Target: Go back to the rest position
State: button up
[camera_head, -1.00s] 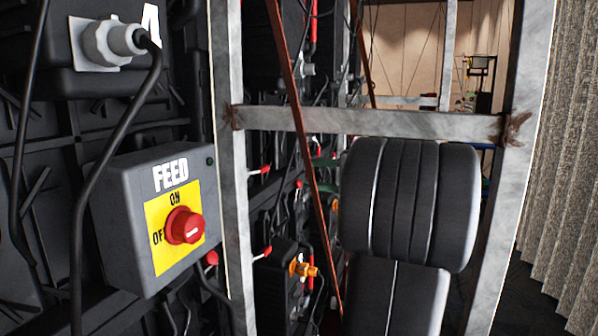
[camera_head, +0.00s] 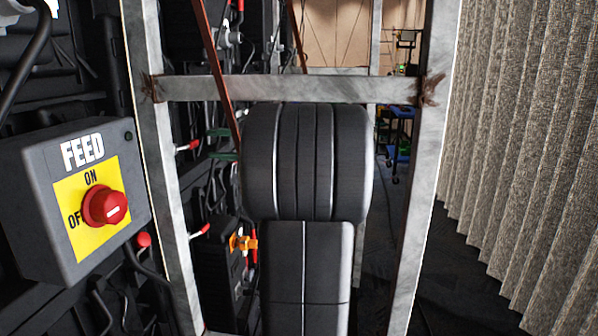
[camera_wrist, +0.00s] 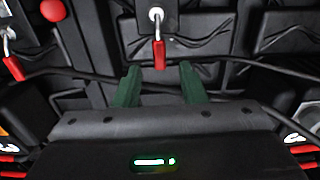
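My gripper (camera_head: 214,144) shows in the head view as two green fingers left of my dark arm, pointing at the back of the video wall. In the wrist view my gripper (camera_wrist: 160,82) has its fingers apart with nothing between them. A red-handled connector (camera_wrist: 159,52) hangs on the wall panel beyond the fingertips, and I see no contact with it. My arm is folded in front of the head camera and hides part of the metal frame and aisle.
A grey FEED box (camera_head: 30,225) with a red knob (camera_head: 105,207) is at left. A metal frame (camera_head: 290,88) crosses the view. A pleated grey curtain (camera_head: 530,150) lines the right. Dark floor (camera_head: 455,280) shows between frame and curtain. A blue cart (camera_head: 400,120) stands farther back.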

aim_at(196, 146)
jog(key=a, duration=0.4)
jog(key=w+a, duration=0.1)
jog(key=a, duration=0.1)
jog(key=shift+a, duration=0.25)
jog(key=shift+d, duration=0.1)
jog(key=s+d, duration=0.2)
jog(key=d, duration=1.1)
jog(key=a, duration=0.4)
jog(key=w+a, duration=0.1)
jog(key=a, duration=0.4)
jog(key=w+a, duration=0.1)
jog(key=a, duration=0.3)
jog(key=shift+a, duration=0.25)
jog(key=shift+d+f+m+p, duration=0.25)
jog(key=shift+m+p, duration=0.35)
jog(key=shift+m, duration=0.3)
jog(key=shift+s+a+f+m, duration=0.1)
jog(key=shift+f+m, duration=0.15)
jog(key=shift+m, duration=0.05)
